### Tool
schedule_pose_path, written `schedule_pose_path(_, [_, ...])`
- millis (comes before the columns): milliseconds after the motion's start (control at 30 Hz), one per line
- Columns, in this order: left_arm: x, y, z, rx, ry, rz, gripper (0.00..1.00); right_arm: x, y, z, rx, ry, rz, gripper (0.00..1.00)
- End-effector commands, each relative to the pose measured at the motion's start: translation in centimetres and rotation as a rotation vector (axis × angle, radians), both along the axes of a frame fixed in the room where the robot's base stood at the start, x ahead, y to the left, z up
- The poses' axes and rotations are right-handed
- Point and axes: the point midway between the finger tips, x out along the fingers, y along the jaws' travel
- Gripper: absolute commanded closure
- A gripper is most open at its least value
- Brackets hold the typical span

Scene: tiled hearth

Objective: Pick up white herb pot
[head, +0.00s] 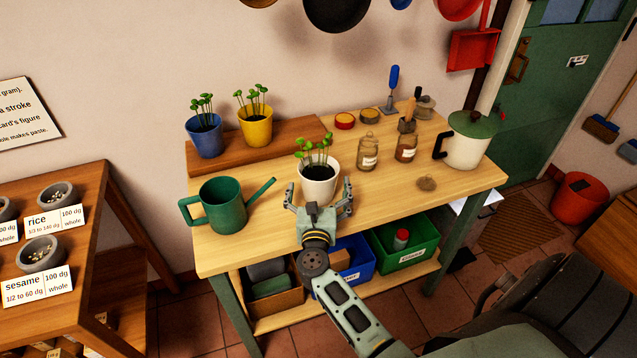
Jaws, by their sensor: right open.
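The white herb pot (318,188) stands upright on the wooden table, with dark soil and several green seedlings in it. My right gripper (318,196) is open at the pot's near side. Its two fingers point away from me, one to the left and one to the right of the pot's lower part. I cannot tell whether the fingers touch the pot. The gripper's body hides the table just in front of the pot. My left gripper is not in view.
A green watering can (222,205) stands close on the left. A blue pot (205,135) and a yellow pot (255,125) stand on a raised board behind. Glass jars (368,153) and a white container with a green lid (467,140) are to the right. The table's front right is mostly clear.

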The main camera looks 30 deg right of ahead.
Motion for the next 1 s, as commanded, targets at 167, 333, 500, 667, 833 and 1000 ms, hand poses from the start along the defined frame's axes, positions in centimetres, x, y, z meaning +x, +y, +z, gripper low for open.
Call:
schedule_pose_path(167, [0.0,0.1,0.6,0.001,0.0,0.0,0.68,2.1,-1.5,0.2,-0.004,-0.001,0.0,0.0])
schedule_pose_path(333, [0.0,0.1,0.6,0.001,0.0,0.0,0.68,2.6,-1.9,0.1,-0.001,0.0,0.0,0.0])
schedule_pose_path(500, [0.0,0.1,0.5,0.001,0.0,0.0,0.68,2.6,-1.9,0.1,-0.001,0.0,0.001,0.03])
schedule_pose_path(667, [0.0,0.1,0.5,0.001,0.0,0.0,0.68,2.6,-1.8,0.1,-0.002,0.0,0.001,0.17])
schedule_pose_path(833, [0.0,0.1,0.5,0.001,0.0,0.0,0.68,2.6,-1.8,0.1,-0.002,0.0,0.001,0.31])
schedule_pose_path(1000, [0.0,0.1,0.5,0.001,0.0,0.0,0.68,2.5,-1.8,0.0,-0.002,0.0,0.001,0.46])
